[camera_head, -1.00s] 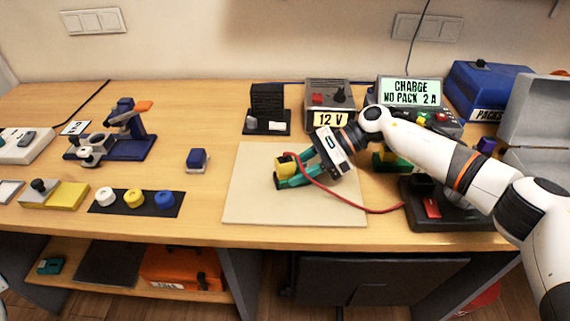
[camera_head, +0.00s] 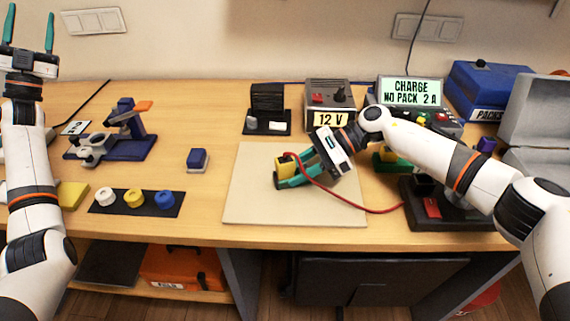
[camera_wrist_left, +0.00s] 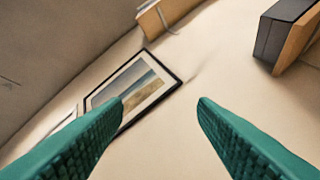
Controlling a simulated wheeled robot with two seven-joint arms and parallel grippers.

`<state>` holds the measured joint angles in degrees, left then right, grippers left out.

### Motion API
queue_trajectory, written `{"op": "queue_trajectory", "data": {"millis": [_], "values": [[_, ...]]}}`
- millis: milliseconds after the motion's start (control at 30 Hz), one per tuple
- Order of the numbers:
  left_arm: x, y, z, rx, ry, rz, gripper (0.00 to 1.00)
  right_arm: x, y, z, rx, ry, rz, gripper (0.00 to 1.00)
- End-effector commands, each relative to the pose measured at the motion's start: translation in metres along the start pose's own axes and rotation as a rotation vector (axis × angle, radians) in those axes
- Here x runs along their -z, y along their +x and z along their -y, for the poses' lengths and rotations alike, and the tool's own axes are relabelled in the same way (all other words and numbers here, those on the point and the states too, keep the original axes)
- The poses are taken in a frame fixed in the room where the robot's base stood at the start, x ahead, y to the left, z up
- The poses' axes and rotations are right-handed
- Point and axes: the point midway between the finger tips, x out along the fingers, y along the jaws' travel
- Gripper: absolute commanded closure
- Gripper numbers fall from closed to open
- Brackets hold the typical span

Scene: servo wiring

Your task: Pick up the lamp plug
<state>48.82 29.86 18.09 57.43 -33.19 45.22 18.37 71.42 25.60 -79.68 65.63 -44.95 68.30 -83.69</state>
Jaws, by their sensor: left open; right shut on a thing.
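My right gripper (camera_head: 280,180) is low over the pale mat (camera_head: 245,200), its green fingers shut on a yellow block (camera_head: 283,167). A red cable (camera_head: 330,191) runs from near the block over the mat toward the right. I cannot tell whether this block is the lamp plug; no other plug stands out clearly. My left gripper (camera_head: 30,25) is raised at the upper left, fingers up, open and empty.
A blue stand (camera_head: 128,120) and a small blue block (camera_head: 197,159) are left of the mat. A black strip (camera_head: 148,210) holds white, yellow and blue knobs. The 12 V unit (camera_head: 331,97), charger (camera_head: 410,95) and a black base with a red switch (camera_head: 433,208) are behind and right.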

Motion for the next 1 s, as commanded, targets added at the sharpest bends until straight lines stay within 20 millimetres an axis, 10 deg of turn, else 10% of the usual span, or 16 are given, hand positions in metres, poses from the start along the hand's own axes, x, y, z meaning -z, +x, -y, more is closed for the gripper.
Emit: {"op": "queue_trajectory", "data": {"millis": [200, 400, 700, 1000], "values": [[-0.123, 0.083, 0.132, 0.319, 0.137, 0.384, 0.47, -0.001, 0.000, 0.000, -0.001, 0.001, 0.002, 0.78], [-0.245, 0.099, 0.250, 0.611, 0.303, 0.806, 0.47, -0.001, 0.000, 0.000, -0.001, 0.001, 0.002, 0.78], [-0.367, 0.030, 0.378, 1.027, 0.593, 1.475, 0.47, -0.001, 0.000, 0.000, -0.001, 0.002, 0.002, 0.78], [-0.372, -0.060, 0.424, 1.480, 0.888, 2.085, 0.47, -0.001, 0.000, 0.000, 0.000, 0.002, 0.002, 0.78]]}}
